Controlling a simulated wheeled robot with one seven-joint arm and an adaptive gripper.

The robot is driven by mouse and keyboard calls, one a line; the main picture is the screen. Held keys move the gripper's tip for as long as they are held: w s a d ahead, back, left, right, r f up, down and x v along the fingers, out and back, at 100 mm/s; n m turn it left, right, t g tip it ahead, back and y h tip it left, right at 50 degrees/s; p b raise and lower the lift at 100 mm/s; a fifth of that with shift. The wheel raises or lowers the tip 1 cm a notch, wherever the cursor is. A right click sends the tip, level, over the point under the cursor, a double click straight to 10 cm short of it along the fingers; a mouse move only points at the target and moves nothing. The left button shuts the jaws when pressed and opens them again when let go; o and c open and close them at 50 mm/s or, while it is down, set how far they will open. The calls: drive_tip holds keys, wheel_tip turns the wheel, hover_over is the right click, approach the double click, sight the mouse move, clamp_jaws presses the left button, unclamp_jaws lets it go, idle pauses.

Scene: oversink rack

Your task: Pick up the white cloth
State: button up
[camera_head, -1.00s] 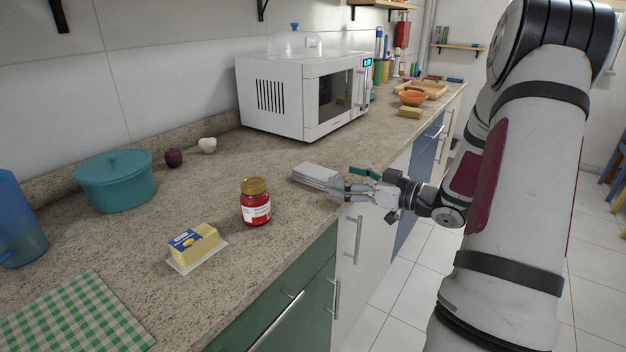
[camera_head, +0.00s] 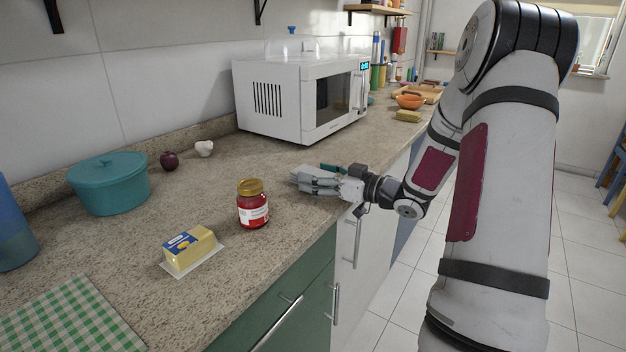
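The white cloth (camera_head: 301,171) lies folded on the granite counter, between the red jar and the microwave, near the front edge. My gripper (camera_head: 316,183) reaches in from the right, low over the counter, with its fingers at the cloth and covering most of it. Only a small pale part of the cloth shows around the fingers. I cannot tell whether the fingers are closed on it or only over it.
A red jar (camera_head: 253,207) with a gold lid stands left of my gripper, and butter (camera_head: 190,249) lies nearer. The white microwave (camera_head: 290,100) stands behind. A dark green item (camera_head: 331,167) sits just beyond my gripper. A teal pot (camera_head: 109,184) is at left.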

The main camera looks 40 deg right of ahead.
sight(318, 174)
drive_tip(key=c, duration=0.9)
drive_tip(key=shift+r, duration=0.15)
drive_tip(key=shift+r, duration=0.25)
wheel_tip(318, 174, up, 3)
drive_tip(key=shift+r+p, duration=0.2)
drive_tip(key=shift+p, duration=0.6)
drive_tip(key=s+a+p, duration=0.1)
drive_tip(key=s+a, duration=0.2)
drive_tip(key=s, duration=0.4)
drive_tip(key=s+a+p, duration=0.1)
drive_tip(key=s+a, duration=0.1)
drive_tip(key=s, duration=0.6)
drive_tip(key=shift+a+r, duration=0.4)
drive_tip(key=o, duration=0.4)
drive_tip(key=c, duration=0.4)
